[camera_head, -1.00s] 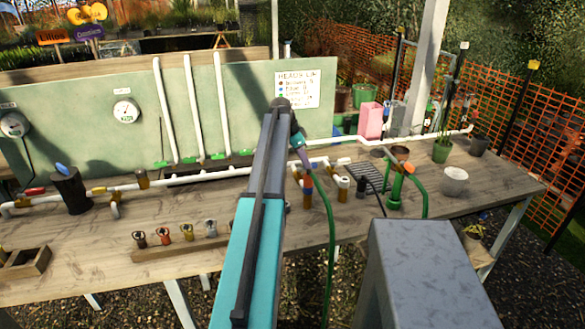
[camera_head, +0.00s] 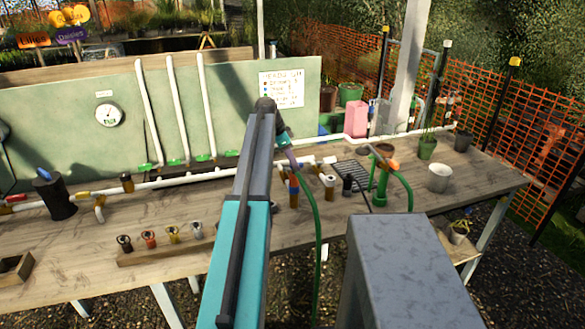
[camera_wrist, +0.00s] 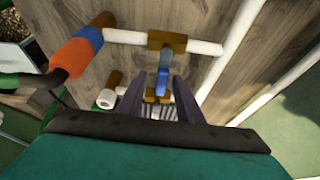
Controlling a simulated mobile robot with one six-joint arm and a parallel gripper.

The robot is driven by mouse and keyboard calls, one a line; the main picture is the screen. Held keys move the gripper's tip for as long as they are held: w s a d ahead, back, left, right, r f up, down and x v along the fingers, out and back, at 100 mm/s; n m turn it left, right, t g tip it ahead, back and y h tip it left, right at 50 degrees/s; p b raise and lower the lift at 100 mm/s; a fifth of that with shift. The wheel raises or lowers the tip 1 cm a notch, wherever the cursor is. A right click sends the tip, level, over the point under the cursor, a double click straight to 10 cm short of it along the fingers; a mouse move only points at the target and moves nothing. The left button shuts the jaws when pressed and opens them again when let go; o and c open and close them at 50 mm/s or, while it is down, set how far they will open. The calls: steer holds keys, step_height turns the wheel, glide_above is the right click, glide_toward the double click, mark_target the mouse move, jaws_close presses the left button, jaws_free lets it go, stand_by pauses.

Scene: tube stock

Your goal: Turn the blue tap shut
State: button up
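The blue tap lever (camera_wrist: 161,78) is near the middle of the wrist view, pointing toward me from a brass tap body (camera_wrist: 167,41) on a white pipe. My gripper (camera_wrist: 159,84) is open, with one dark finger on each side of the lever. I cannot tell whether either finger touches it. In the head view my gripper (camera_head: 291,158) is small and reaches down over the pipework. A small blue patch shows below it there, but I cannot tell whether it is the tap.
An orange and blue coupling (camera_wrist: 76,53) is left of the tap. A green hose (camera_head: 316,220) hangs beside my arm. Several small valves stand in a wooden rack (camera_head: 160,250) on the bench.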

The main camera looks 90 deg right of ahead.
steer(key=shift+v, duration=0.75)
steer(key=b+v, duration=0.3)
steer(key=v, duration=0.9)
steer(key=shift+r, duration=0.2)
